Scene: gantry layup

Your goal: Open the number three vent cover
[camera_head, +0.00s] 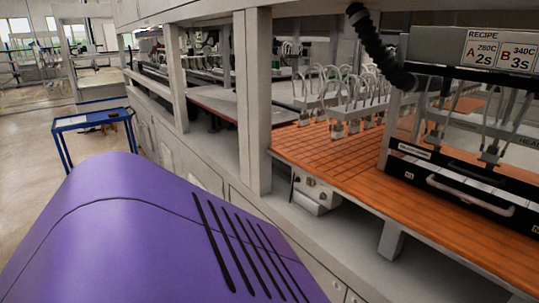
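I cannot make out a vent cover marked three in the head view. A black panel with a pale bar handle (470,195) is at the right, on the near side of the machine above the orange slatted bed (345,160). Small white labels are on this panel, but they are too small to read, and its right end is cut off by the picture edge. I cannot tell whether it is a vent cover. Neither of my grippers shows in this view.
A long grey machine frame with an upright post (253,100) runs along the right. A recipe sign (500,50) and a black ribbed hose (380,45) hang above the bed. A blue cart (92,121) stands at the left, with open floor around it.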

